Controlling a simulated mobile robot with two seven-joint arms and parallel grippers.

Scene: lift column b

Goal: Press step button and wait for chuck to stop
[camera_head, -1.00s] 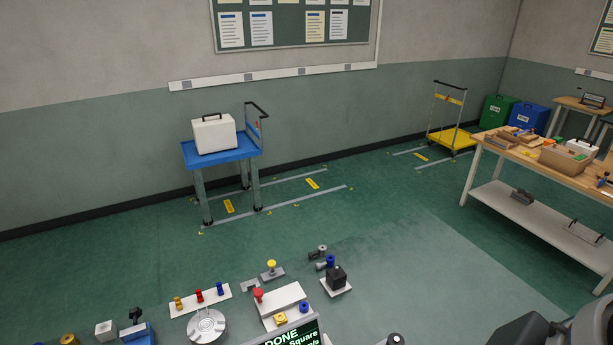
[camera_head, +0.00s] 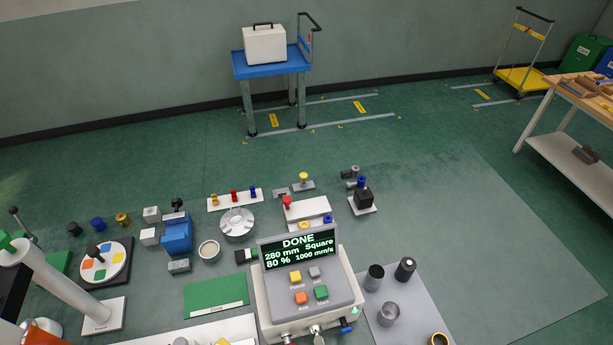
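A control box (camera_head: 268,298) stands at the bottom middle. Its dark display (camera_head: 298,249) reads "DONE", "280 mm Square", "80 %" and "1000 mm/s". Its panel carries a yellow button (camera_head: 295,277), a grey button (camera_head: 314,272), an orange button (camera_head: 301,298) and a green button (camera_head: 321,292). The small labels are too blurred to tell which is the step button. A round silver piece (camera_head: 237,221) behind the box looks like a chuck; I cannot tell whether it turns. Neither of my grippers is in view.
A disc with coloured patches (camera_head: 107,261) and a white column (camera_head: 64,280) are at left. A blue device (camera_head: 177,236) and a green mat (camera_head: 216,296) lie left of the box. A grey mat (camera_head: 410,330) with cylinders is at right.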

